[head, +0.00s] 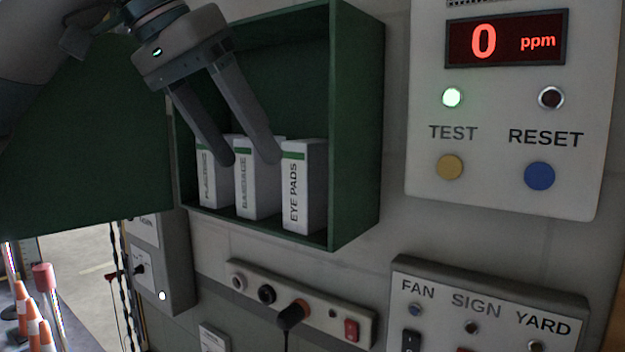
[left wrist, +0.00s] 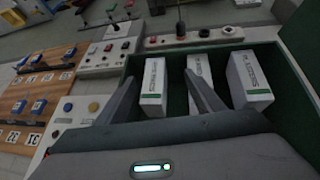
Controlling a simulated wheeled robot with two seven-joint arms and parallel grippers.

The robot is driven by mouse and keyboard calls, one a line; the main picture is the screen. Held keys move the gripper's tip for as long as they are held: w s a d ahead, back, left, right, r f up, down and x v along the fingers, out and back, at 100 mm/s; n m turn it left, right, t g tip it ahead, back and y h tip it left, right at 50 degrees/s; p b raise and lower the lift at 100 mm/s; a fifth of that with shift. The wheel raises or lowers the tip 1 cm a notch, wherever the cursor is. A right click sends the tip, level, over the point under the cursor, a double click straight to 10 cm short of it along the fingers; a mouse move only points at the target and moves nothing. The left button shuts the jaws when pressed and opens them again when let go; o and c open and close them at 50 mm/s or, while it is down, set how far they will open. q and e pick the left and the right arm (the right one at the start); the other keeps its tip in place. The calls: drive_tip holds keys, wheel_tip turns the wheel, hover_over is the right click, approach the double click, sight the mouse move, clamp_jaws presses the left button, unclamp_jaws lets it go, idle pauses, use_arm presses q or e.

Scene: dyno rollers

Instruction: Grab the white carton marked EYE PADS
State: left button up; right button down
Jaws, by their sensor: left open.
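The white EYE PADS carton (head: 304,190) stands upright at the right end of a row of three in a green wall cabinet. The BANDAGE carton (head: 256,195) and the PLASTERS carton (head: 213,180) stand to its left. In the left wrist view the order is reversed, and the leftmost carton (left wrist: 153,88) shows between my fingers. My left gripper (head: 248,158) is open and empty. In the head view its fingertips overlap the BANDAGE carton and end left of EYE PADS. I cannot tell the depth gap. My right gripper is not in view.
The green cabinet (head: 357,120) has a side wall close right of the cartons and an open door (head: 85,170) at left. A gas panel (head: 505,180) with TEST and RESET buttons is right.

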sight(309, 140)
use_arm(q)
drive_tip(key=w+d+p, duration=0.1)
drive_tip(key=d, duration=0.1)
drive_tip(key=w+d+p, duration=0.1)
drive_tip(key=w+d, duration=0.1)
drive_tip(key=shift+r, duration=0.2)
drive_tip(key=shift+w+d+f, duration=0.2)
drive_tip(key=shift+w+d, duration=0.1)
drive_tip(key=shift+d, duration=0.05)
drive_tip(key=shift+d+r+p, duration=0.1)
drive_tip(key=shift+p, duration=0.3)
drive_tip(key=w+d+p, duration=0.2)
drive_tip(key=d, duration=0.1)
drive_tip(key=shift+w+d+r, duration=0.1)
drive_tip(key=shift+w+d, duration=0.2)
drive_tip(key=shift+w, duration=0.05)
drive_tip(key=shift+w+d+f+p, duration=0.15)
drive_tip(key=shift+f+p, duration=0.35)
drive_tip(key=shift+p, duration=0.1)
drive_tip(key=shift+f, duration=0.2)
